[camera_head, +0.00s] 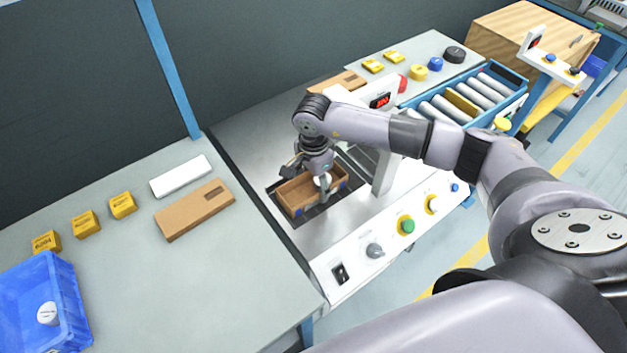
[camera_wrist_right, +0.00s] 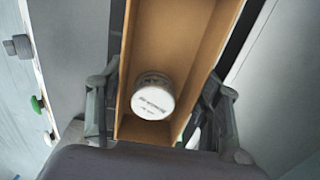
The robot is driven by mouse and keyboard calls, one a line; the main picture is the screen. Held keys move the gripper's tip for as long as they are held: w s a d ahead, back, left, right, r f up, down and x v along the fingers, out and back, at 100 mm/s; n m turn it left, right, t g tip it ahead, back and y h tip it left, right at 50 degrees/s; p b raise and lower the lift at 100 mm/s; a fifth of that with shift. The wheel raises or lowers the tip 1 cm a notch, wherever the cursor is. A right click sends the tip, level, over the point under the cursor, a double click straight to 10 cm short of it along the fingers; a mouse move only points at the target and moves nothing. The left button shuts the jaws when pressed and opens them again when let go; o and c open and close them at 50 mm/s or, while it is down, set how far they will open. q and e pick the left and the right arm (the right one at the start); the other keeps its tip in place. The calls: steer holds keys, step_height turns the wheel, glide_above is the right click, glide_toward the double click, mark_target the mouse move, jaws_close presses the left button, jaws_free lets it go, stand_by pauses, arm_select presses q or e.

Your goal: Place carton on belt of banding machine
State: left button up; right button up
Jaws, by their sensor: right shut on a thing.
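The carton (camera_head: 299,207) is an open brown tray-like box. It sits at the dark belt strip of the banding machine (camera_head: 330,245); I cannot tell whether its whole base touches the belt. My right gripper (camera_head: 309,182) reaches down over the carton and is shut on it. In the right wrist view, the fingers (camera_wrist_right: 160,110) lie on either side of the carton (camera_wrist_right: 152,35). A white round tub (camera_wrist_right: 153,97) with a printed lid stands inside the carton. My left gripper does not show.
Left of the machine, a bench (camera_head: 240,290) holds a flat brown carton (camera_head: 195,208), a white block (camera_head: 181,176), yellow boxes (camera_head: 86,223) and a blue crate (camera_head: 72,290). The machine's white arch (camera_head: 387,165) stands close right of the carton. A roller conveyor (camera_head: 425,112) lies beyond.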

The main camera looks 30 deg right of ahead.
mark_target(313, 190)
steer(key=shift+f, duration=0.1)
steer(key=shift+f, duration=0.15)
steer(key=o, duration=1.2)
steer(key=shift+r, duration=0.2)
steer(key=shift+r, duration=0.2)
step_height(313, 190, up, 12)
steer(key=b, duration=0.3)
steer(key=shift+f, duration=0.15)
